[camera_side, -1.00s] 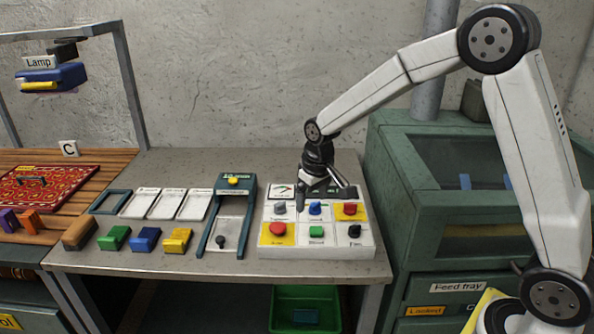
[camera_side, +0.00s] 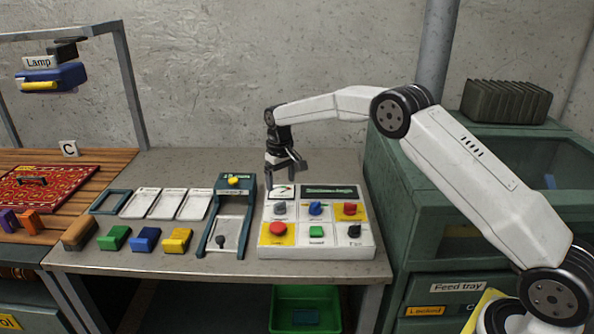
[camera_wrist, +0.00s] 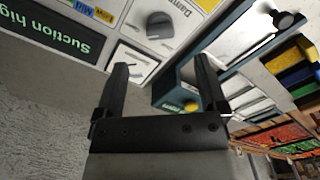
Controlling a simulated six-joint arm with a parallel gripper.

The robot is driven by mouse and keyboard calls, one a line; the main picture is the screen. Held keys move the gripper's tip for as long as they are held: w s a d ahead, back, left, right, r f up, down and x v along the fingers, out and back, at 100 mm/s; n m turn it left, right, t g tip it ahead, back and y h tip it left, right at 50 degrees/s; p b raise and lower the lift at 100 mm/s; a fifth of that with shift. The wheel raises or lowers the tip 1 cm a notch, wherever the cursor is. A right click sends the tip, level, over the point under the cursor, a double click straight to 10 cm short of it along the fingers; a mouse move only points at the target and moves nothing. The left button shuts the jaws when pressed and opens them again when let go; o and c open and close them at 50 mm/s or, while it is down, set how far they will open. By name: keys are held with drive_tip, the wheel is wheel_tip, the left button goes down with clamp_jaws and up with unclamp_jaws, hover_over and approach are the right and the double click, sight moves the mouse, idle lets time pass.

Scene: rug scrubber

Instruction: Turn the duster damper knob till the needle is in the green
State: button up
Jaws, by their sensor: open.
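The grey damper knob (camera_side: 280,208) sits at the upper left of the white control panel (camera_side: 365,243). In the wrist view the damper knob (camera_wrist: 159,24) shows with a partly cut-off "Damp..." label. The needle gauge (camera_side: 280,191) is just behind the knob. Its dark needle shows in the wrist view on the gauge (camera_wrist: 128,62), but I cannot tell whether it is in the green. My gripper (camera_side: 286,168) is open and empty, above the panel's back left, apart from the knob. In the wrist view its fingers (camera_wrist: 160,66) stand wide apart.
A display (camera_side: 330,191) reads "Suction high" in the wrist view (camera_wrist: 55,38). Blue, red, green and black controls share the panel. A dark green frame (camera_side: 205,240) with a yellow knob stands left of it. The green machine (camera_side: 395,190) stands to the right.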

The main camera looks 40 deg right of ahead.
sight(281, 204)
drive_tip(key=shift+w+f, duration=0.15)
drive_tip(key=shift+f, duration=3.8)
clamp_jaws()
